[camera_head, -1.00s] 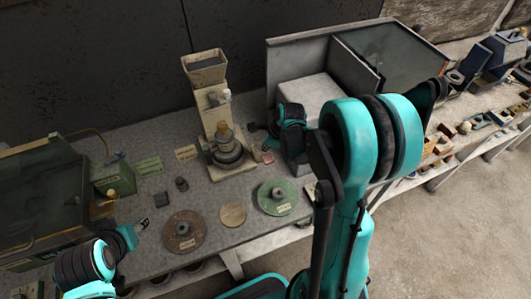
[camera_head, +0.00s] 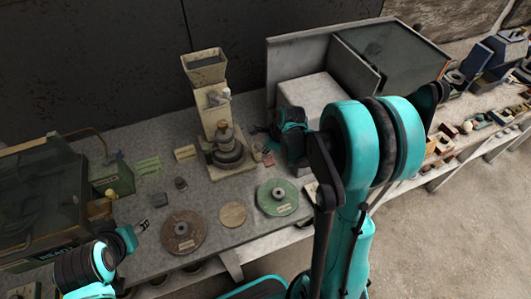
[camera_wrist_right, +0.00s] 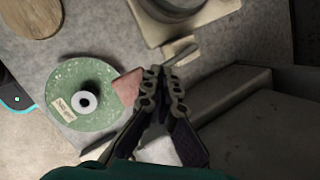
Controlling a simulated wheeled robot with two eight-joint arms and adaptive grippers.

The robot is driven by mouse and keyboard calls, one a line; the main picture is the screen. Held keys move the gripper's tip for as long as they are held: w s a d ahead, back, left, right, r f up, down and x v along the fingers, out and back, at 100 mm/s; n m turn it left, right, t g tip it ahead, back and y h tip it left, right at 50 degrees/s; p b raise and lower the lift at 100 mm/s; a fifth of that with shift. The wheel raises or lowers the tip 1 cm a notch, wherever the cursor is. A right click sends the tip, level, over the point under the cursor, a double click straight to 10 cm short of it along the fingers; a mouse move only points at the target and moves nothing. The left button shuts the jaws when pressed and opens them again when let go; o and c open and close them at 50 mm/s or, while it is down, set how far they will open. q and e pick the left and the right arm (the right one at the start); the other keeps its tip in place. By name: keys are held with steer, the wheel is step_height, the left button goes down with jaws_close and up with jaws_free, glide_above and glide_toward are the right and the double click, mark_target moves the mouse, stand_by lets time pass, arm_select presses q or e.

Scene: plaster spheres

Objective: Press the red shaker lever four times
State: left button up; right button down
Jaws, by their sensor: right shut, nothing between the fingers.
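A cream machine (camera_head: 222,125) with a hopper on top and a round dark part at its base stands at the back middle of the bench. In the right wrist view, a cream lever-like bar (camera_wrist_right: 180,50) sticks out beside its base. A flat, faded red piece (camera_wrist_right: 127,87) lies just left of my right fingers; it also shows small in the head view (camera_head: 268,158). I cannot tell which of these is the red lever. My right gripper (camera_wrist_right: 160,72) is shut and empty, its tips close to the bar; contact is unclear. My left gripper (camera_head: 140,227) is far left, over the bench front.
A green disc (camera_head: 277,197), a brown disc (camera_head: 183,232) and a tan disc (camera_head: 232,214) lie in front of the machine. A grey box (camera_head: 314,97) stands right of it, close to my right gripper. A glass-fronted case (camera_head: 42,205) is at the left.

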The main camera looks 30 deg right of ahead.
steer(key=shift+s+f+b, duration=0.25)
steer(key=shift+f+b, duration=0.25)
steer(key=shift+f, duration=0.05)
steer(key=shift+s+f+b, duration=0.25)
steer(key=shift+f+b, duration=0.25)
steer(key=shift+f, duration=0.05)
stand_by(0.8)
steer(key=shift+r, duration=0.1)
stand_by(0.5)
steer(key=shift+w+r+p, duration=0.3)
steer(key=shift+r+p, duration=0.2)
steer(key=shift+r, duration=0.2)
steer(key=shift+w+r+p, duration=0.35)
steer(key=shift+r+p, duration=0.15)
steer(key=shift+r, duration=0.15)
steer(key=shift+w+r+p, duration=0.3)
steer(key=shift+r+p, duration=0.2)
steer(key=shift+r, duration=0.2)
steer(key=shift+w+d+r+p, duration=0.1)
steer(key=shift+w+r+p, duration=0.35)
steer(key=shift+r, duration=0.3)
steer(key=shift+w+a+r+p, duration=0.1)
steer(key=shift+w+r+p, duration=0.1)
steer(key=shift+r+p, duration=0.5)
steer(key=shift+w+d+r+p, duration=0.1)
steer(key=shift+w+r+p, duration=0.3)
steer(key=shift+r, duration=0.4)
